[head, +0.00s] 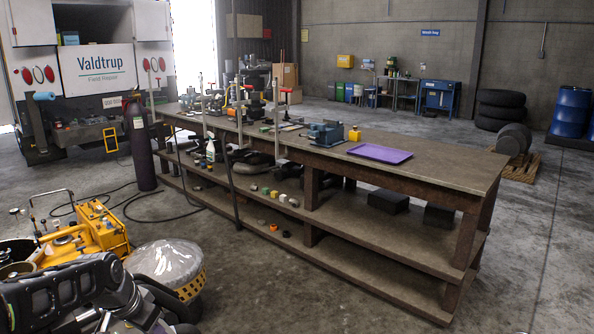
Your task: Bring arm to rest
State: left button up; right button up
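Part of one of my dark arms shows at the bottom left of the head view, bent low beside the yellow machine. No gripper fingers can be made out on it. The long workbench (440,178) crosses the middle of the view, well apart from the visible arm. A purple tray (380,153) lies flat on its top, with a blue vise-like device (326,133) and a small yellow part (354,134) to its left.
A yellow machine (97,232) and a round, clear-covered yellow basket (190,286) stand close to my arm. A dark gas cylinder (139,146) stands at the bench's left end, with hoses on the floor. The floor at front right is clear.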

pick_arm(q)
jog(key=s+d+f+n+h, duration=0.1)
jog(key=s+d+f+n, duration=0.1)
jog(key=d+f, duration=0.65)
jog(key=s+d+f+n+h, duration=0.1)
jog(key=d+f+n, duration=0.1)
jog(key=d+f, duration=0.65)
jog(key=s+d+f+g, duration=0.1)
jog(key=s+d+f, duration=0.2)
jog(key=s+f, duration=0.2)
jog(key=s+d+f+n+g+h, duration=0.1)
jog(key=s+d+f, duration=0.3)
jog(key=s, duration=0.7)
jog(key=s+d+f+g, duration=0.1)
jog(key=s+d+f, duration=0.2)
jog(key=s+f, duration=0.5)
jog(key=shift+s+d+f+n+g+h, duration=0.15)
jog(key=shift+s+d+n+g+h, duration=0.15)
jog(key=shift+s+g, duration=0.15)
jog(key=shift+a, duration=0.2)
